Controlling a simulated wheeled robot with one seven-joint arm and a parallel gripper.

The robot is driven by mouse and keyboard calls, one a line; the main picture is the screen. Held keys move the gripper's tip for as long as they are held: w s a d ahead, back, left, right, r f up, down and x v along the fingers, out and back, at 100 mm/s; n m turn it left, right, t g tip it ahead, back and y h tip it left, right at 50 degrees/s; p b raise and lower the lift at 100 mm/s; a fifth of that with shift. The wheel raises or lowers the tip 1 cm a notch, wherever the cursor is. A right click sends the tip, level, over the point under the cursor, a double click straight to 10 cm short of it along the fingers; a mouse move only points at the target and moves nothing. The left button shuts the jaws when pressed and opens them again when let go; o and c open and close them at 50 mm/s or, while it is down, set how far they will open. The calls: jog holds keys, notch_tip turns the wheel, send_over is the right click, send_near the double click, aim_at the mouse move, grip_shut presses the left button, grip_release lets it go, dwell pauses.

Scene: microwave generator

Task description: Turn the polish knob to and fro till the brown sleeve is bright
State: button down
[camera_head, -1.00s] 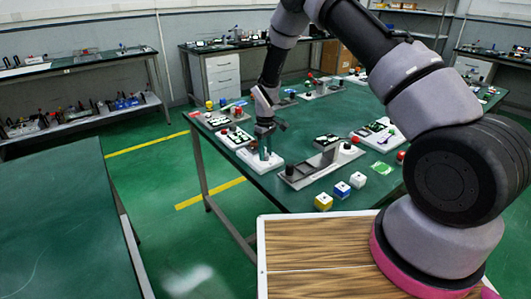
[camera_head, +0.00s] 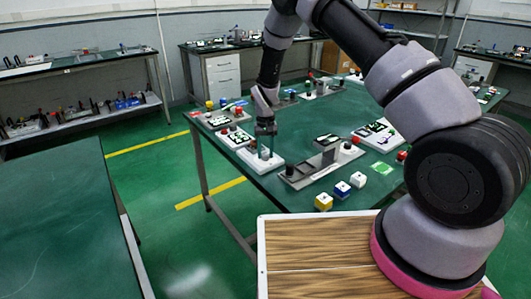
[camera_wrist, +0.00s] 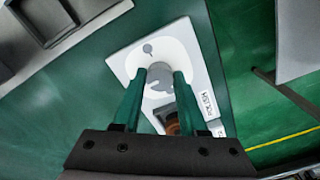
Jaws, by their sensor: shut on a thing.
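The polish knob (camera_wrist: 158,77) is a round grey knob on a white plate (camera_wrist: 196,62) lettered POLISH. My gripper (camera_wrist: 159,82) has its two green fingers on either side of the knob and is shut on it. The brown sleeve (camera_wrist: 173,127) shows as a dull brown piece between the fingers, partly hidden by them and the gripper body. In the head view my gripper (camera_head: 265,132) points down over the white plate (camera_head: 268,163) near the green table's left edge; the knob and sleeve are too small to make out there.
A grey device on a pale base (camera_head: 315,165) stands to the right of the plate. Yellow, blue and white cubes (camera_head: 341,189) lie near the table's front edge. More small devices (camera_head: 220,120) stand behind. The floor left of the table is clear.

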aim_at(266, 154)
jog(key=shift+m, duration=0.3)
jog(key=shift+c, duration=2.2)
grip_release()
notch_tip(266, 154, up, 11)
jog(key=shift+f, duration=0.1)
